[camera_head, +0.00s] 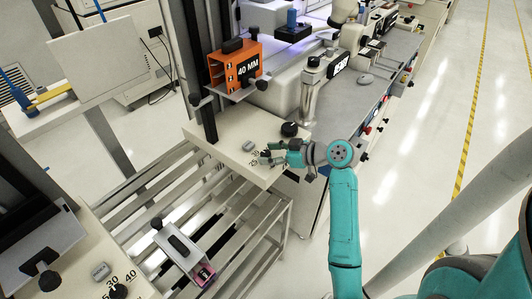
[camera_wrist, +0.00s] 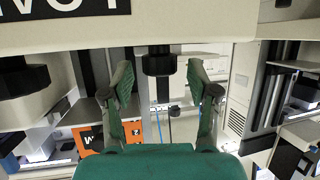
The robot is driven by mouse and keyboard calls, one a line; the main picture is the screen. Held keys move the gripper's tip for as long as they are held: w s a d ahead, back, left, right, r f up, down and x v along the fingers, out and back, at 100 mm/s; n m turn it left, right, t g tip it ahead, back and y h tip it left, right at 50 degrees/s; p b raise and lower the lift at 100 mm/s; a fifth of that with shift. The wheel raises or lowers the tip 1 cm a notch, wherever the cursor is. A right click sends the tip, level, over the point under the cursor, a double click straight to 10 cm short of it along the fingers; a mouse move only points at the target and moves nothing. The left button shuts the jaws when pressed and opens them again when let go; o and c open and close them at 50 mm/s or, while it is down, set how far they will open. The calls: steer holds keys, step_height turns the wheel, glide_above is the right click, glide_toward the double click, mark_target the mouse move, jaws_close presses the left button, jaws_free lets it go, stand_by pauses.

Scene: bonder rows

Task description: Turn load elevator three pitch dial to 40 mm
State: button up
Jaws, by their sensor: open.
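A cream control panel (camera_head: 225,137) stands beside the slatted frame in the head view, with a grey button and printed marks. My gripper (camera_head: 265,154) is over its front right part and hides much of the dial there. In the wrist view, which appears upside down, my gripper (camera_wrist: 160,75) is open. A black dial knob (camera_wrist: 160,62) stands on the panel between the two fingers, with a visible gap on each side. The dial's setting cannot be read. An orange block (camera_head: 237,68) reading 40 MM is clamped above the panel.
A second black knob (camera_head: 290,129) stands close to my gripper on the panel; it also shows at the left of the wrist view (camera_wrist: 20,80). Another panel with a dial (camera_head: 118,291) marked 30 and 40 is at lower left. The aisle at right is clear.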

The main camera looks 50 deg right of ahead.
steer(key=shift+w+a+f, duration=0.15)
steer(key=shift+w+f, duration=0.15)
steer(key=shift+w, duration=0.35)
jaws_close()
steer(key=shift+m+h, duration=0.3)
steer(key=shift+h, duration=0.1)
steer(key=m+h, duration=0.2)
steer(key=shift+a+h, duration=0.2)
steer(key=shift+h, duration=0.2)
steer(key=m+h, duration=0.3)
steer(key=h, duration=0.1)
steer(key=shift+m, duration=0.3)
steer(key=shift+m+g+h, duration=1.5)
steer(key=shift+m+h, duration=1.1)
steer(key=shift+m+g, duration=0.3)
steer(key=shift+g, duration=0.1)
